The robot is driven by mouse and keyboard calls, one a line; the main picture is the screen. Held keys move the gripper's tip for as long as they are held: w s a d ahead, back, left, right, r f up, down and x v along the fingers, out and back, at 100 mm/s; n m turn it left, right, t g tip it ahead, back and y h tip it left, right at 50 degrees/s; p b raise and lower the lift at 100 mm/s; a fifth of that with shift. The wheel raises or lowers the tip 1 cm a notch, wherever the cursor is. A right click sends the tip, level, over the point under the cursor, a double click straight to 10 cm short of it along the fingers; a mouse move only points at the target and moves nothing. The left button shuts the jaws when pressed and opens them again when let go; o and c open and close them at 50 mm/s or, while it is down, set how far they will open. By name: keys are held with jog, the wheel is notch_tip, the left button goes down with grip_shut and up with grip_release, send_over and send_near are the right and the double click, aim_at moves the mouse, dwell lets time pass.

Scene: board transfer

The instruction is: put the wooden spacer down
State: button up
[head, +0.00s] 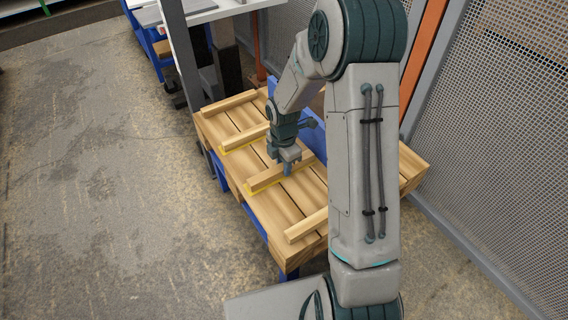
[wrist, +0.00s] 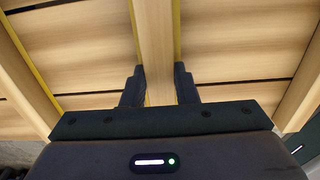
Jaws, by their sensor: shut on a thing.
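The wooden spacer (head: 266,178) is a pale strip lying across the boards, under my gripper (head: 288,164) in the head view. In the wrist view the spacer (wrist: 155,42) runs up the middle between the two dark fingers of my gripper (wrist: 160,88), which is shut on it. Yellow lines show on the boards along both sides of it. The spacer is level and at or very close to the boards; I cannot tell whether it touches them. My wrist hides part of it in the head view.
The plank stack (head: 217,128) sits on a blue frame. Other spacers lie across it: one at the far end (head: 228,103), one on a yellow mark (head: 244,138), one at the near end (head: 306,224). A mesh fence (head: 490,130) stands at right. Open floor (head: 110,190) lies at left.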

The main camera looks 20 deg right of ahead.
jog(key=o, duration=1)
notch_tip(320, 180, up, 12)
jog(key=p, duration=0.5)
jog(key=s+r+m, duration=0.5)
jog(key=s+m, duration=0.5)
jog(key=s+r+m+t, duration=0.1)
jog(key=s+r+m, duration=0.5)
jog(key=s+m, duration=0.4)
jog(key=shift+s+m, duration=0.3)
jog(key=shift+m, duration=0.4)
jog(key=shift+a, duration=0.1)
